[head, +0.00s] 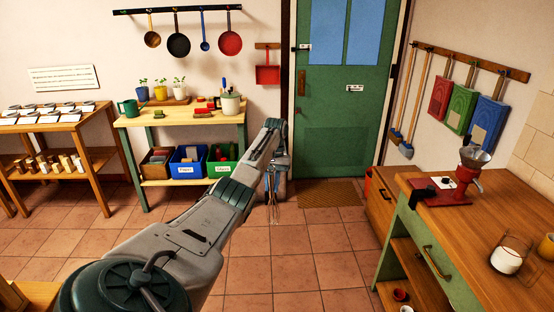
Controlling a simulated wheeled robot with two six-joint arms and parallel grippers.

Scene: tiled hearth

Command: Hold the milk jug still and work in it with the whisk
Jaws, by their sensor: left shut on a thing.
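My left gripper (277,173) is shut on the whisk and holds it in the air in front of the green door. The whisk (273,208) hangs with its wire loops downward above the tiled floor, and its upper part is partly hidden by the gripper. A clear glass vessel with white contents (506,261), which looks like the milk jug, stands on the wooden worktop at the right. The whisk is well to the left of it and apart from it. My right gripper is out of view.
The worktop (455,240) also bears a red grinder with a metal funnel (468,178). A bench (190,115) with pots and coloured bins stands at the back left. Open tiled floor lies between.

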